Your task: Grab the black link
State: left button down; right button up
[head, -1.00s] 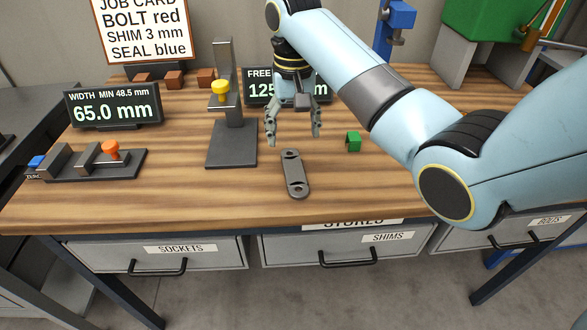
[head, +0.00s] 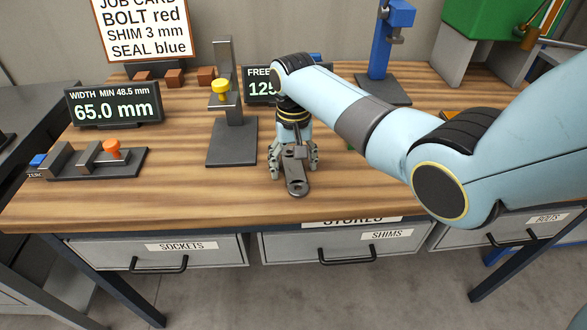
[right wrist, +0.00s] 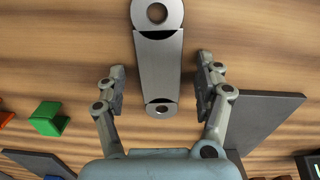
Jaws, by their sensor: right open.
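The black link (head: 295,186) lies flat on the wooden bench, a dark grey bar with a hole at each end. In the right wrist view the link (right wrist: 159,68) runs between my fingers, with a gap on each side. My right gripper (head: 294,168) is open and low over the link, its fingers on either side of it; it hides the link's far part in the head view. The right wrist view also shows the open right gripper (right wrist: 161,92). My left gripper is not in view.
A grey stand with a yellow knob (head: 220,87) is close left of my right gripper. A slide gauge with an orange knob (head: 111,149) is further left. A green block (right wrist: 48,118) is near the link. The front bench strip is clear.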

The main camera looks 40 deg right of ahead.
jog(key=shift+c, duration=0.4)
grip_shut()
jog(key=shift+r, duration=0.1)
